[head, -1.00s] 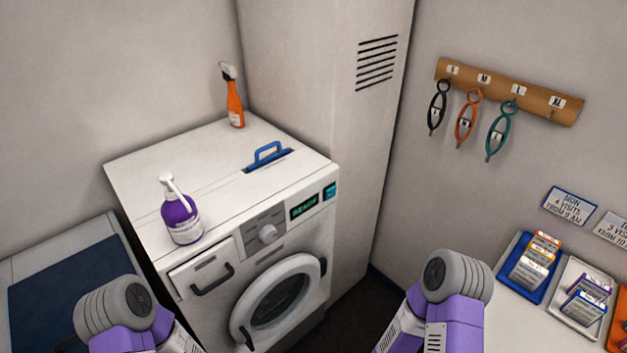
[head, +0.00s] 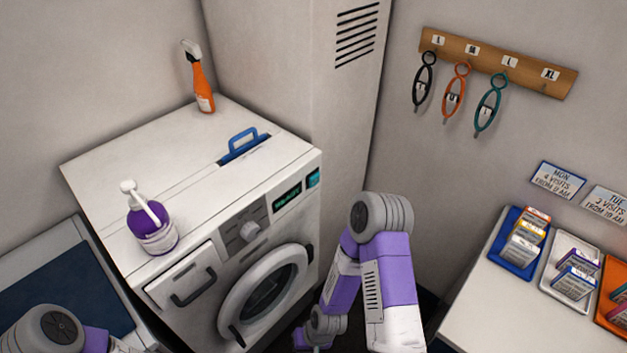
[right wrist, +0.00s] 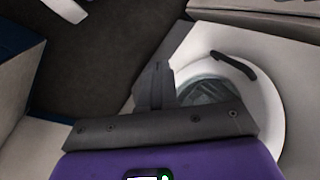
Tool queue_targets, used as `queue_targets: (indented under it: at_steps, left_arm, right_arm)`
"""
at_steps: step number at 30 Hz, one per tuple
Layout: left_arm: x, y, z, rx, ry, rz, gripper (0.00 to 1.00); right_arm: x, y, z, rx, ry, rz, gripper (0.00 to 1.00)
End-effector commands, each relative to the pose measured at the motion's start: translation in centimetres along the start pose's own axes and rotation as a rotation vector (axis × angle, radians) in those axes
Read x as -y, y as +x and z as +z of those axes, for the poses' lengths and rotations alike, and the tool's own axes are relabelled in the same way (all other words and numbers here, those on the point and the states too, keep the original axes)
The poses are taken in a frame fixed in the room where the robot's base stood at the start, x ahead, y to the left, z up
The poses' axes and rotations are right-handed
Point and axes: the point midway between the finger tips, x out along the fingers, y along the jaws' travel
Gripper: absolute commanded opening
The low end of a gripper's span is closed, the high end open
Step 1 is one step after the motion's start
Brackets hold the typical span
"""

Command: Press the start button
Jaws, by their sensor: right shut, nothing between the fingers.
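The white washing machine (head: 190,190) stands against the wall in the head view. I cannot read the square's label. Its round door (head: 262,290) looks closed; the door also shows in the right wrist view (right wrist: 270,110). My right gripper (right wrist: 155,75) is shut and empty, in front of the machine beside the door, below the panel. My left gripper is out of the head view; only its arm shows at lower left.
A purple pump bottle (head: 153,225) and an orange spray bottle (head: 203,85) stand on the machine, near a blue handle (head: 243,145). A tall cabinet (head: 290,60) rises behind. A counter with trays (head: 505,262) is at right. Dark floor lies between.

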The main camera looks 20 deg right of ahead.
Motion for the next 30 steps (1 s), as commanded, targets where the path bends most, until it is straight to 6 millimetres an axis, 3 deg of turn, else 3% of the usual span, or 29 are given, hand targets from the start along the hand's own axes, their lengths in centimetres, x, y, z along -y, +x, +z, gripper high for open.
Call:
queue_targets:
  at_steps: [5,9,15,18,22,25,30]
  left_arm:
    - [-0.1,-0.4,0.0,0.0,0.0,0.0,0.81]
    - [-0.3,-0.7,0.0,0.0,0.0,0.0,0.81]
    - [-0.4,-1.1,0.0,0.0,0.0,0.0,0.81]
    - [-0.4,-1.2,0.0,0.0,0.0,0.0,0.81]
    - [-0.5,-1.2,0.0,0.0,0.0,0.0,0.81]
    - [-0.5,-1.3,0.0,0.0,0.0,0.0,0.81]
    - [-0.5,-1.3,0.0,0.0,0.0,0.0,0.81]
  right_arm:
    - [-2.6,-4.5,-8.8,-0.147,0.362,0.023,0.0]
    - [-4.6,-10.8,-16.3,-0.271,0.727,-0.059,0.0]
    - [-6.3,-21.4,-24.2,-0.41,1.123,-0.301,0.0]
    - [-6.8,-25.9,-26.6,-0.454,1.238,-0.422,0.0]
    - [-7.1,-30.1,-28.4,-0.489,1.323,-0.538,0.0]
    - [-7.2,-31.8,-29.0,-0.501,1.354,-0.586,0.0]
    - [-7.2,-32.4,-29.2,-0.504,1.366,-0.606,0.0]
